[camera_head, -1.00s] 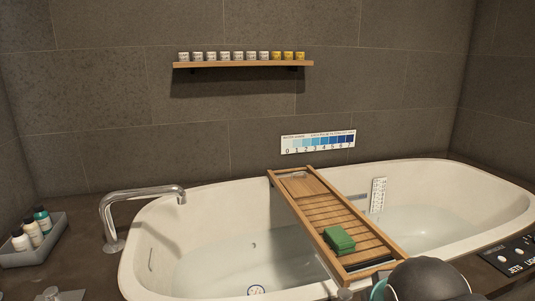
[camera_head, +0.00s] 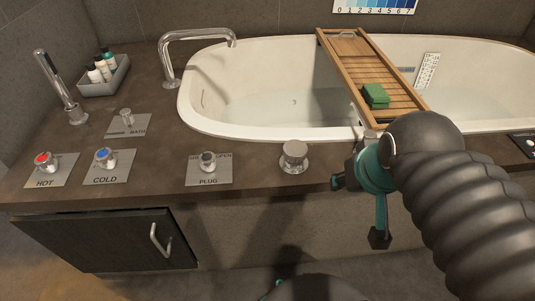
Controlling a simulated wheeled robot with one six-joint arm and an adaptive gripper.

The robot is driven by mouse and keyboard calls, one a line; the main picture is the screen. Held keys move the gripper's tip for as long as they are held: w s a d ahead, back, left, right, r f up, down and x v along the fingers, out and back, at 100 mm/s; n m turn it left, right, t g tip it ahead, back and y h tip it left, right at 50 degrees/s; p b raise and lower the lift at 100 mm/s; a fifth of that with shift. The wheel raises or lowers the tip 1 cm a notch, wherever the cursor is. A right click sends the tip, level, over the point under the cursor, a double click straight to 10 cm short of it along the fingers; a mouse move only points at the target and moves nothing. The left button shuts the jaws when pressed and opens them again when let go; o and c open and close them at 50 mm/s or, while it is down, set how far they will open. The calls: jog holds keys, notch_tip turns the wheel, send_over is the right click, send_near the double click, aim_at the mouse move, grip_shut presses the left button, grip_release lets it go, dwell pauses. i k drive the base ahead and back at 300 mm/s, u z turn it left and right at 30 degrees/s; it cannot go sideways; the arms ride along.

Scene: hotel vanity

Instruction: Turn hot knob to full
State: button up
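The hot knob (camera_head: 46,161) is a chrome knob with a red cap on a grey plate marked HOT, at the left of the dark counter. The cold knob (camera_head: 105,158), with a blue cap, sits to its right on a plate marked COLD. My gripper (camera_head: 357,212) is right of centre, in front of the tub's counter edge and well to the right of both knobs. One dark fingertip points left and another hangs down, with space between them. I see nothing held. My dark, ribbed arm hides part of the counter and tub.
The tub (camera_head: 225,128) holds water; a wooden tray (camera_head: 343,47) with a green block (camera_head: 375,95) spans it. A chrome spout (camera_head: 168,68), hand shower (camera_head: 58,85), bottle caddy (camera_head: 118,82), plug knob (camera_head: 208,161) and round chrome knob (camera_head: 294,155) stand along the counter. A cabinet (camera_head: 105,241) is below.

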aim_at(46, 162)
jog(key=u, duration=0.2)
jog(key=k, duration=0.85)
jog(key=z, duration=0.6)
